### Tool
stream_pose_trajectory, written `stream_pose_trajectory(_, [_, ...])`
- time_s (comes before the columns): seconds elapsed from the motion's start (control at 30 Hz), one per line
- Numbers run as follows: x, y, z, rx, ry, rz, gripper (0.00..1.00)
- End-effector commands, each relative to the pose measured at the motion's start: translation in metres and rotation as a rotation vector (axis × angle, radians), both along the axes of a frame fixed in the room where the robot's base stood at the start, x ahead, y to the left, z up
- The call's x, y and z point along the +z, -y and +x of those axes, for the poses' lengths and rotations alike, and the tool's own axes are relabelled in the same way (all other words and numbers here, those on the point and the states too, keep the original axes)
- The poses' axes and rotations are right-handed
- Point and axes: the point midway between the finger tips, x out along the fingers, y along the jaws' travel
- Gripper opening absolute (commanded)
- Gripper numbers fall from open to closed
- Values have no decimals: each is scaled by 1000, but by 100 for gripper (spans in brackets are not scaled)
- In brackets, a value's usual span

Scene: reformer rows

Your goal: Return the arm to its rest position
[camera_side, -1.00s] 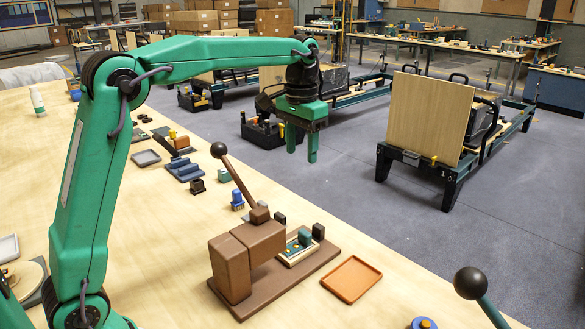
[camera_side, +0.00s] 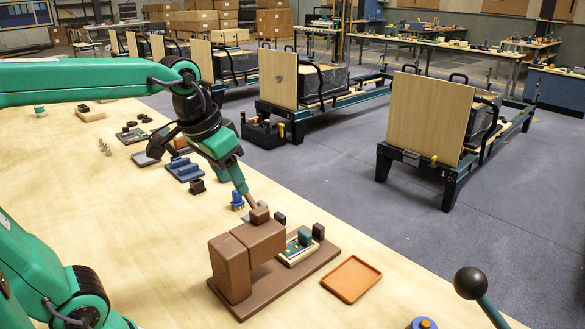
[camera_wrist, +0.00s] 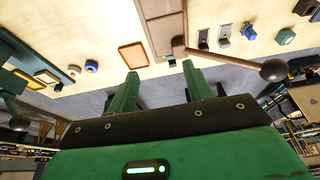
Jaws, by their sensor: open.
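My green gripper (camera_side: 243,188) hangs tilted down and to the right over the workbench in the side view, close to the lever of the brown press (camera_side: 232,268). In that view it covers the lever's dark ball; whether they touch I cannot tell. In the wrist view my gripper (camera_wrist: 161,74) has its two fingers spread with nothing between them. The lever's ball (camera_wrist: 274,70) shows there to the right of the fingers. My forearm runs level across the upper left of the side view.
An orange tray (camera_side: 352,279) lies right of the press on the workbench (camera_side: 130,235). Blue blocks (camera_side: 184,170) and small dark parts lie behind the press. A second ball-topped lever (camera_side: 471,283) stands at lower right. Reformer frames with upright boards (camera_side: 428,118) stand on the grey floor beyond.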

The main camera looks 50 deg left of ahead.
Motion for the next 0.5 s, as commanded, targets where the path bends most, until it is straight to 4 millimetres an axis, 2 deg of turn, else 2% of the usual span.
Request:
stream_pose_trajectory(0.03, [-5, 0, -11, 0, 19, 0, 51])
stream_pose_trajectory(0.23, [-26, 1, -45, 0, 83, -1, 51])
stream_pose_trajectory(0.5, [-49, 2, -72, -1, 138, -2, 51])
